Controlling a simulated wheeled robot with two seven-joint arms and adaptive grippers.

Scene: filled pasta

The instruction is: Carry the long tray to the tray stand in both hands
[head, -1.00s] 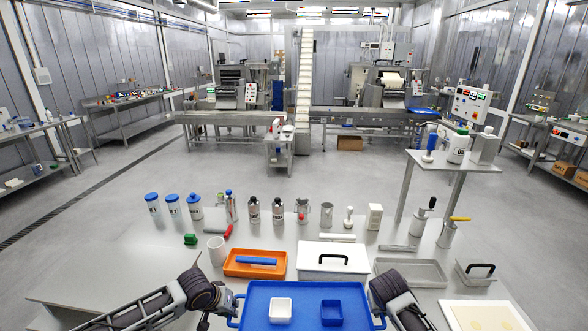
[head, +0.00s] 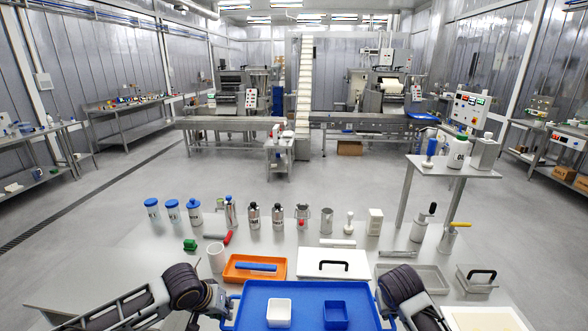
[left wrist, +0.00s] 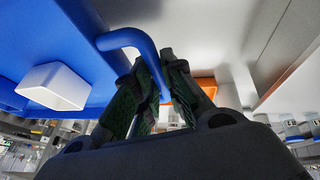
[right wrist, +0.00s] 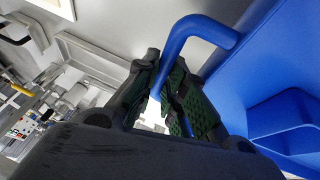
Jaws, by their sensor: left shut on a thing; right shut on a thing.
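The long tray is blue (head: 255,318), at the bottom middle of the head view. It carries a white square tub (head: 279,312) and a blue square tub (head: 335,315). My left gripper (head: 217,301) is at the tray's left end; in the left wrist view its fingers (left wrist: 158,88) are shut on the blue bar handle (left wrist: 128,38). My right gripper (head: 388,307) is at the right end; in the right wrist view its fingers (right wrist: 165,88) are shut on the other handle (right wrist: 190,27). The tray looks about level. I cannot make out the tray stand.
Ahead on the table stand an orange tray (head: 239,275), a white lidded box (head: 312,258), a grey tray (head: 432,270) and a grey box with a black handle (head: 484,272). Several bottles (head: 278,215) line the back. A raised shelf (head: 470,172) stands at right.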

